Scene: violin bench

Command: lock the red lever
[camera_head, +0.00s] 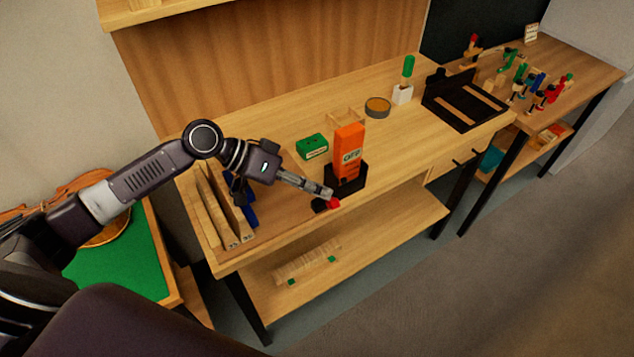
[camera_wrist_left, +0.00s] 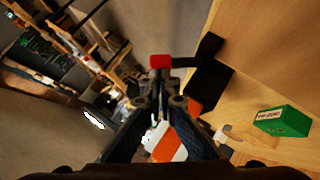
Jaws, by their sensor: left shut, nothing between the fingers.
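The red lever knob (camera_head: 334,203) sits low at the front edge of the bench, on a dark fixture beside the orange block. In the left wrist view the red knob (camera_wrist_left: 160,62) shows just beyond the fingertips, with a black arm running from it toward a black base (camera_wrist_left: 208,82). My left gripper (camera_head: 328,193) is shut and empty, its tips at or very close to the knob; I cannot tell whether they touch. It also fills the middle of the left wrist view (camera_wrist_left: 159,92). My right gripper is not in view.
An orange block (camera_head: 348,150) stands upright in a black holder (camera_head: 352,188) right behind the knob. A green box (camera_head: 312,146) lies behind it. Wooden strips (camera_head: 217,205) stand at the left. The lower shelf (camera_head: 380,225) has free room.

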